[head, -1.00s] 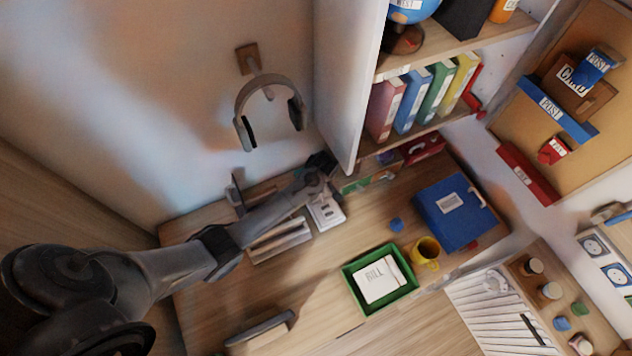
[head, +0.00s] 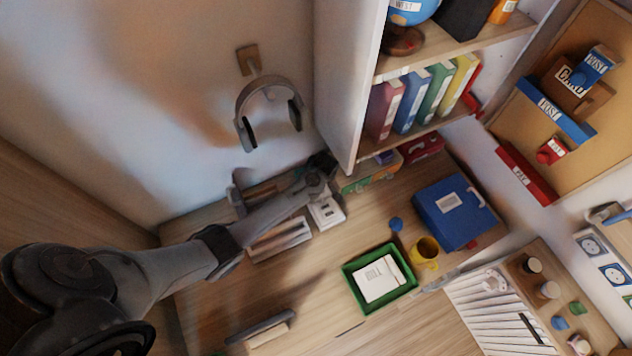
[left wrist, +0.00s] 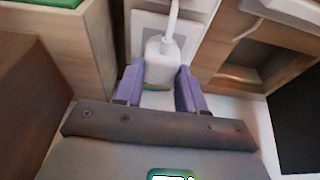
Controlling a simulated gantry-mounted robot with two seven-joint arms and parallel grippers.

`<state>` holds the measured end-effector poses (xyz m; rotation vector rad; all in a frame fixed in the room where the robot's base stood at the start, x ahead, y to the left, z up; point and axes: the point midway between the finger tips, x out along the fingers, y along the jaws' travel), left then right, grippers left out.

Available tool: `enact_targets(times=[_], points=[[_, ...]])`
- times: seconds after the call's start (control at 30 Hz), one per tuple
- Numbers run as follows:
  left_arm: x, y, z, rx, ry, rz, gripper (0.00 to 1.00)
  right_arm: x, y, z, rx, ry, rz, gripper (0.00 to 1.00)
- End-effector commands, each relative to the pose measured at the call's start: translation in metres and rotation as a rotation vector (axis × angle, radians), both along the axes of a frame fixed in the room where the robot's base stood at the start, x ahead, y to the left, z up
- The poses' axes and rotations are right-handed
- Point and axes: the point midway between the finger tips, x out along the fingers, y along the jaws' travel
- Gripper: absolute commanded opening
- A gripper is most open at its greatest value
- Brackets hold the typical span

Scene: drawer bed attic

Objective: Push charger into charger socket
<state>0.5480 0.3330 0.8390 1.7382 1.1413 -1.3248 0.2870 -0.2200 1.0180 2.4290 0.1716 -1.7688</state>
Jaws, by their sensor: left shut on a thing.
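My left gripper (head: 322,164) is by the wall at the back of the desk, beside the foot of the shelf's side panel. In the left wrist view its two purple fingers (left wrist: 160,90) are closed on the sides of a white charger (left wrist: 162,64). A white cable (left wrist: 173,18) runs from the charger towards the top of that view. A pale plate (left wrist: 147,32) shows behind the charger; I cannot tell whether it is the socket, or whether the charger touches it. The head view does not show the charger clearly. My right gripper is not in view.
A white block with dark slots (head: 326,212) lies on the desk below my left wrist. Headphones (head: 268,105) hang above. The shelf panel (head: 347,85) rises close to the gripper.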

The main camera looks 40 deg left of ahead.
Motion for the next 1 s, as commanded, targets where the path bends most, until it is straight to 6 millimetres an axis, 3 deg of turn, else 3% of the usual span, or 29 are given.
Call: enact_targets(times=[0.83,0.87,1.0], points=[[0.000,0.000,-0.013,0.000,-0.001,0.000,0.13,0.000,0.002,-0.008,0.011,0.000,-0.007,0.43],[0.000,0.000,-0.012,0.000,-0.001,0.000,0.44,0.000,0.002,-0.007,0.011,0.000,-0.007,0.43],[0.000,0.000,-0.012,0.000,-0.001,0.000,0.66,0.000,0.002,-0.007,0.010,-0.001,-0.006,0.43]])
